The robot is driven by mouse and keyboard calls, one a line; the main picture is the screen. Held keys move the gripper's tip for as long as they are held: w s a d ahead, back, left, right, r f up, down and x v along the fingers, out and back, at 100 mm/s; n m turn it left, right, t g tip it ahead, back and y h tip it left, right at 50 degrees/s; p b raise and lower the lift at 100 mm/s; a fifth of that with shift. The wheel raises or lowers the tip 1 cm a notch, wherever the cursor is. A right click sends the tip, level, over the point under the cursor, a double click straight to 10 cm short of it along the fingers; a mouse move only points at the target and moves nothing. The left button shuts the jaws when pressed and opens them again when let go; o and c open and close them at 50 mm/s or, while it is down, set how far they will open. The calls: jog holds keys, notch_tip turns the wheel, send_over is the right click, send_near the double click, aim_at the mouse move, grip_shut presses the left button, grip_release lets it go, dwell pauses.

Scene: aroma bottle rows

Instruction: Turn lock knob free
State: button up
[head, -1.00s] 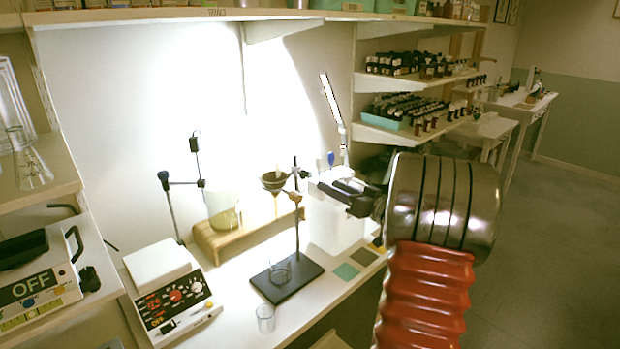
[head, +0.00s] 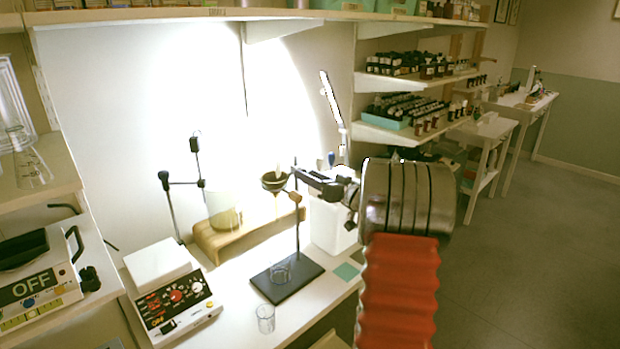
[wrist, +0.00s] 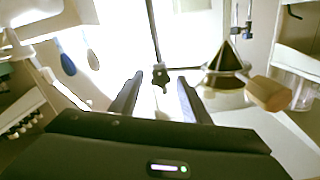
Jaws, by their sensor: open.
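A dark metal stand with an upright rod (head: 297,222) and a flat black base (head: 287,278) stands on the bench. A dark bowl-shaped funnel (head: 274,181) is held near the rod's upper part; it also shows as a cone in the wrist view (wrist: 225,62). A small dark knob-like fitting (wrist: 160,74) sits at the end of a rod in the wrist view and may be the lock knob. My gripper (head: 309,178) is beside the rod's upper part. In the wrist view its open fingers (wrist: 160,84) appear either side of the fitting, with gaps; contact is not visible.
A wooden riser (head: 210,246) is behind, a red-dialled instrument (head: 172,295) at left. A white container (head: 330,225) is beneath my gripper.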

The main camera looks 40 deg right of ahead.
jog(key=shift+c, duration=0.5)
jog(key=c, duration=0.9)
jog(key=shift+a, duration=0.1)
jog(key=shift+c, duration=0.3)
